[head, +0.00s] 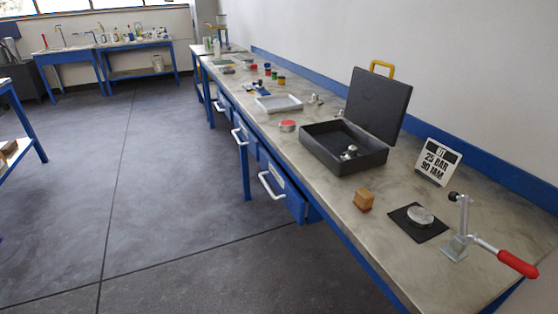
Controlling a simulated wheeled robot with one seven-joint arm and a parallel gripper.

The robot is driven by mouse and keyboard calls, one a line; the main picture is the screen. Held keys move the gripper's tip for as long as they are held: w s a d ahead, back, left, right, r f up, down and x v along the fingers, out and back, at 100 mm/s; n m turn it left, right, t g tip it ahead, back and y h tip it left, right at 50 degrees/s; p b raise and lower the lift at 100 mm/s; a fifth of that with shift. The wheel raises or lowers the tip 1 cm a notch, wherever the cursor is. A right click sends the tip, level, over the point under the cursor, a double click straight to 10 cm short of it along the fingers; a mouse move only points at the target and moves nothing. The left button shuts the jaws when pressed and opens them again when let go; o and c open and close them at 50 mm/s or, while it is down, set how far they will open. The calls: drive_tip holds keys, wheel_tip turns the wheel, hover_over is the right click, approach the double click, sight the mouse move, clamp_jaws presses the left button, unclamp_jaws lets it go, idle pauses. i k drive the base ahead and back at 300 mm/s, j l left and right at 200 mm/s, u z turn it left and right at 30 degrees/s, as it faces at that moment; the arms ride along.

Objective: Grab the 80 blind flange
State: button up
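A round grey metal disc (420,215), which looks like a blind flange, lies flat on a black mat (437,232) near the right end of the long workbench. No size mark can be read on it. An open dark case (325,153) stands left of it, lid up, with small shiny metal parts (349,152) inside; its near wall hides part of the inside. My gripper is not in view.
A toggle clamp with a red handle (517,263) stands right of the mat. A white tray (279,103) is farther back. Open blue drawers (280,192) jut over clear floor (170,190).

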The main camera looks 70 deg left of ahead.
sight(352, 152)
drive_tip(key=l+u, duration=0.15)
drive_tip(key=u, duration=1.1)
drive_tip(key=i+j+u, duration=0.1)
drive_tip(key=u, duration=0.3)
drive_tip(key=i+j+u, duration=0.1)
drive_tip(key=u, duration=0.3)
drive_tip(key=k+j, duration=0.1)
drive_tip(key=j, duration=0.25)
drive_tip(key=j+z, duration=0.1)
drive_tip(key=j, duration=0.25)
drive_tip(key=k+j+z, duration=0.1)
drive_tip(key=j, duration=0.2)
drive_tip(key=k+j, duration=0.2)
drive_tip(key=j, duration=0.15)
drive_tip(key=i+j+z, duration=0.1)
drive_tip(key=j, duration=0.3)
drive_tip(key=i+j+z, duration=0.15)
drive_tip(key=j, duration=0.25)
drive_tip(key=j+z, duration=0.1)
drive_tip(key=j, duration=0.35)
drive_tip(key=i+j+z, duration=0.15)
drive_tip(key=i+j, duration=0.25)
drive_tip(key=i, duration=0.2)
drive_tip(key=i+j+z, duration=0.2)
drive_tip(key=i+j, duration=0.2)
drive_tip(key=i, duration=0.2)
